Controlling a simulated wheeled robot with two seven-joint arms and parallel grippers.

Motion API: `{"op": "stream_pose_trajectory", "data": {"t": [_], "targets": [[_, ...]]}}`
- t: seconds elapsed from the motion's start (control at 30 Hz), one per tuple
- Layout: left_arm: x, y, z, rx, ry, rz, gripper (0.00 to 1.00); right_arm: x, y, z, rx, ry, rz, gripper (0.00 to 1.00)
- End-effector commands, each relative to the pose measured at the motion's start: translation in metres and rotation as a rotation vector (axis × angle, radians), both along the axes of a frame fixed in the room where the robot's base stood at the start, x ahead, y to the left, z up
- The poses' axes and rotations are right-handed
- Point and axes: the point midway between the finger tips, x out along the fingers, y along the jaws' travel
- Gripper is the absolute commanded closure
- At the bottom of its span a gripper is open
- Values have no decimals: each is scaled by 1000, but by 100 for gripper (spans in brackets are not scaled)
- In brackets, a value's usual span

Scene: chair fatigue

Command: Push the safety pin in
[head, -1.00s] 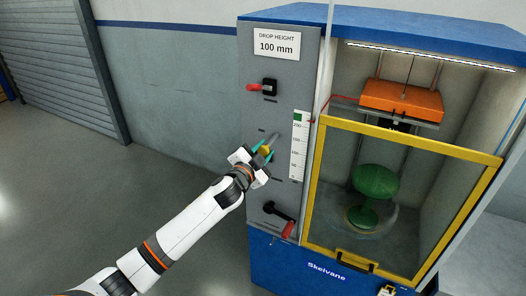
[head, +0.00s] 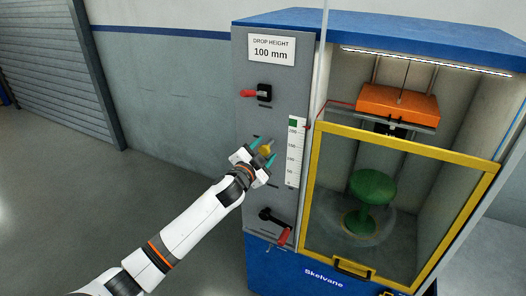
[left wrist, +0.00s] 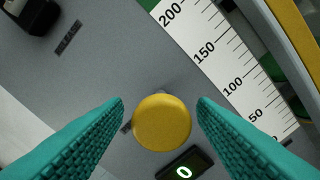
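The safety pin's round yellow head (left wrist: 162,122) shows in the left wrist view, standing off the grey panel. It also shows in the head view (head: 265,149), small and partly covered by the gripper. My left gripper (head: 263,150) is open, with its teal fingers pointing at the panel. In the left wrist view its fingers (left wrist: 162,112) stand on either side of the yellow head, with a gap on both sides. The pin's shaft is mostly hidden behind the head. My right gripper is not in view.
The grey panel (head: 259,215) carries a red-handled switch (head: 261,93) above, a red-tipped lever (head: 278,227) below and a white height scale (head: 296,150) to the right. A small display (left wrist: 184,172) reads 0. A yellow-framed door (head: 411,140) stands before a green stool (head: 372,190).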

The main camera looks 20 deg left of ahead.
Motion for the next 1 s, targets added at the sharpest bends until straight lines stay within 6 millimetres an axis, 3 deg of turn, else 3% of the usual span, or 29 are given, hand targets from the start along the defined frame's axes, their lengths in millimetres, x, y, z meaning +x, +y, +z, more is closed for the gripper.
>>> {"op": "stream_pose_trajectory", "data": {"t": [0.27, 0.43, 0.8, 1.0], "targets": [[0, 0, 1, 0, -2, 1, 47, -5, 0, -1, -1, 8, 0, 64], [-12, 1, -1, 0, -2, -1, 47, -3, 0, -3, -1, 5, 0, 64], [-84, 3, -3, 2, 1, -1, 47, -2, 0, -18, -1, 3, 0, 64], [-111, 4, -2, 1, 1, 0, 47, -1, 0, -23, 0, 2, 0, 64]]}}
